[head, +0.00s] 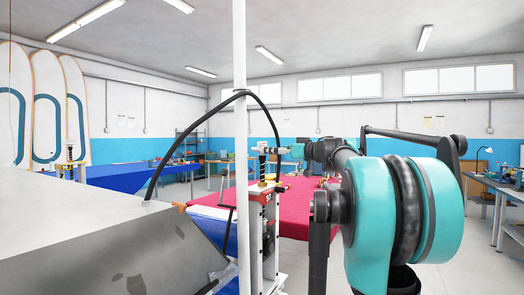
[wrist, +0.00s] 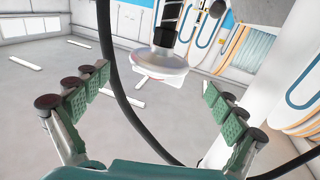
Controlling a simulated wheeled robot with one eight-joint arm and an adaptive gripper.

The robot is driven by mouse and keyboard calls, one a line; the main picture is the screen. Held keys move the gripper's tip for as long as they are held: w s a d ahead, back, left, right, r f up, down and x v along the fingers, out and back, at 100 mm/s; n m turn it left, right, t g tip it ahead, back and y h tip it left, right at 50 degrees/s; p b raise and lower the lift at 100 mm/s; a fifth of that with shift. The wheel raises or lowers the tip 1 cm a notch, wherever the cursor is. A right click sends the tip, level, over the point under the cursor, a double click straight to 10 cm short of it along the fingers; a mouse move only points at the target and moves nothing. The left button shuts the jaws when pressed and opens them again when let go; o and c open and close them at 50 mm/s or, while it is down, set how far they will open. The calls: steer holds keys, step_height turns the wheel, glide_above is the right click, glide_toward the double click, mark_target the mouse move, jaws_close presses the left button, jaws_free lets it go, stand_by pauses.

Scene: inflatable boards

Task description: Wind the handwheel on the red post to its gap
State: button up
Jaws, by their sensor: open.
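The red post (head: 268,215) stands just right of the white pole in the head view, with a dark shaft and a brass-coloured part above its red body. A pale round disc (wrist: 160,65), which looks like the handwheel, sits on a dark and silver shaft (wrist: 168,22) in the wrist view. A reddish mark shows at its edge. My gripper (wrist: 169,90) is open, its green-padded fingers spread on either side of the disc and apart from it. In the head view my gripper (head: 291,152) is small, beside the post's top. I cannot make out the gap.
A black hose (head: 196,122) arches from the grey block (head: 105,235) past the white pole (head: 240,80). The hose (wrist: 112,75) also crosses the wrist view close to the left finger. A red-covered table (head: 300,215) stands behind the post. Boards (head: 45,105) lean at left.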

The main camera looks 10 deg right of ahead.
steer(key=x, duration=0.6)
steer(key=shift+w+a, duration=0.25)
steer(key=shift+w, duration=0.1)
steer(key=shift+c, duration=0.4)
steer(key=c, duration=1.1)
steer(key=shift+w+d+n+g+y, duration=0.1)
steer(key=shift+n+g+y, duration=0.4)
steer(key=shift+y, duration=0.1)
steer(key=shift+n+g+y, duration=0.6)
steer(key=shift+g+y, duration=0.1)
steer(key=o, duration=1.2)
